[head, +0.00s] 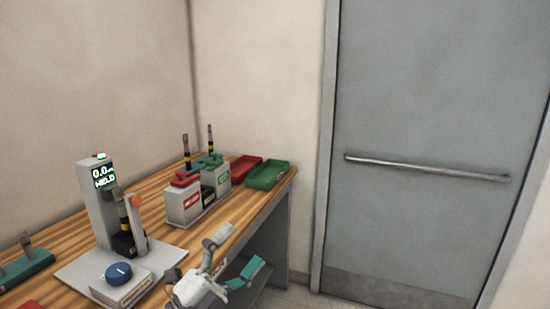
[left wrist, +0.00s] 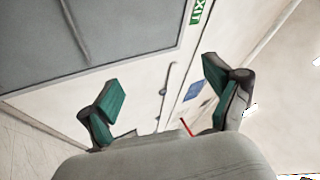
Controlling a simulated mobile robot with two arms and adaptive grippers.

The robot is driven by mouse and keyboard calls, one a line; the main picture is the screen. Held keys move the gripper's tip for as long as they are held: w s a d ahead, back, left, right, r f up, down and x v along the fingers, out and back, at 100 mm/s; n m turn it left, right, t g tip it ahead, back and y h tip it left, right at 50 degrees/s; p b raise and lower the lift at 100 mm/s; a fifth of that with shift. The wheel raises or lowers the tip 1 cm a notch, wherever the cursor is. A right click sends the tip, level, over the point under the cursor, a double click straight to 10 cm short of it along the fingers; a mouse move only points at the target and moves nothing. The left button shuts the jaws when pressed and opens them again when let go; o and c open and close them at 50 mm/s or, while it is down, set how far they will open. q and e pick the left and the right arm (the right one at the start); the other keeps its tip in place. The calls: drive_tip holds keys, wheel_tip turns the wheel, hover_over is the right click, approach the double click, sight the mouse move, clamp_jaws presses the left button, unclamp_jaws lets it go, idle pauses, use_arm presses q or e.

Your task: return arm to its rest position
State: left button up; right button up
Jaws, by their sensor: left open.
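My left gripper (head: 234,252) shows low in the middle of the head view, beside the front edge of the wooden bench (head: 205,233). Its two teal-padded fingers are spread apart with nothing between them. In the left wrist view, the same gripper (left wrist: 163,95) has its fingers wide apart, with only wall and door behind them. It looks clear of the things on the bench. My right gripper is not in either view.
A tester with a lit display (head: 103,175) and a blue knob (head: 119,272) stands on the bench. Behind are labelled holders (head: 184,205), a red tray (head: 244,166) and a green tray (head: 268,175). A grey door (head: 430,120) with a push bar stands right.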

use_arm(q)
drive_tip(key=s+a+f+n+g+y, duration=0.1)
drive_tip(key=s+a+f+n+y, duration=0.1)
drive_tip(key=a+f+n+y, duration=0.65)
drive_tip(key=s+a+f+n+g+y, duration=0.1)
drive_tip(key=s+a+f+n+y, duration=0.1)
drive_tip(key=a+f+n+y, duration=0.55)
drive_tip(key=s+d+f+n+g, duration=0.1)
drive_tip(key=s+f+n+g, duration=0.8)
drive_tip(key=s+f, duration=1.15)
wheel_tip(320, 180, down, 25)
drive_tip(key=s+m+g, duration=0.3)
drive_tip(key=s+a+f+g, duration=0.1)
drive_tip(key=s+a+f, duration=0.1)
drive_tip(key=s+f, duration=1.3)
drive_tip(key=shift+s+a+g+y, duration=0.3)
drive_tip(key=shift+s+a, duration=0.05)
drive_tip(key=shift+s, duration=0.2)
